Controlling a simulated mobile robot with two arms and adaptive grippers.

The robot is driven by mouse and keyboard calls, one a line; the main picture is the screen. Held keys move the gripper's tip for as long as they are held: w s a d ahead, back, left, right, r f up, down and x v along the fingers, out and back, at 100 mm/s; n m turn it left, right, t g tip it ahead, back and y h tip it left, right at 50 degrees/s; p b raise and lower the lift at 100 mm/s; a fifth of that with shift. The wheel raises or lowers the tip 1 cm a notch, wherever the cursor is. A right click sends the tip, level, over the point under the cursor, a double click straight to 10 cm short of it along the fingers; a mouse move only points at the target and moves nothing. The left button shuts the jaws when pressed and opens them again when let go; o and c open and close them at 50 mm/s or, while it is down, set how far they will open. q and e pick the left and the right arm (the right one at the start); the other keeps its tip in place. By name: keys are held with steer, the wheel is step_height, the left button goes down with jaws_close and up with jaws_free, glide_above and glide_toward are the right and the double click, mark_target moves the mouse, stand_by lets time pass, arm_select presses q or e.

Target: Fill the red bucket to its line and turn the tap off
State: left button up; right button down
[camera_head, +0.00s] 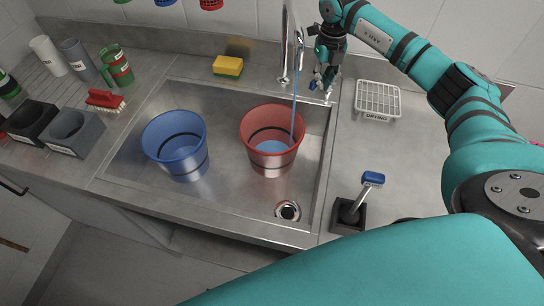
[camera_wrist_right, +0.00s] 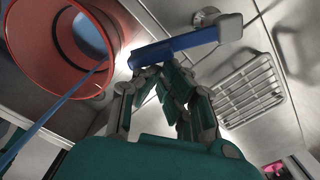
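The red bucket (camera_head: 256,158) stands upright in the sink with blue water (camera_head: 272,146) inside; a dark line (camera_head: 270,132) circles its inner wall above the water surface. It shows tilted at the left of the right wrist view (camera_wrist_right: 35,70). A thin blue stream (camera_head: 294,100) falls from the metal tap (camera_head: 286,55) into it. My right gripper (camera_head: 322,86) is beside the tap, its fingers drawn together at the blue tap lever (camera_wrist_right: 175,46), which has a grey end. Contact with the lever is unclear. My left gripper is out of view.
A blue bucket (camera_head: 178,160) stands left in the sink (camera_head: 226,200). A drying rack (camera_head: 378,98) and a blue-topped handle in a black base (camera_head: 372,179) are on the right counter. A sponge (camera_head: 228,66) lies behind; cups, a red brush (camera_head: 105,100) and holders are left.

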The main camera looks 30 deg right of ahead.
step_height(320, 180, up, 4)
steer(key=p, duration=0.3)
steer(key=shift+a+r, duration=0.1)
steer(key=shift+r, duration=0.15)
stand_by(0.3)
steer(key=shift+w, duration=0.2)
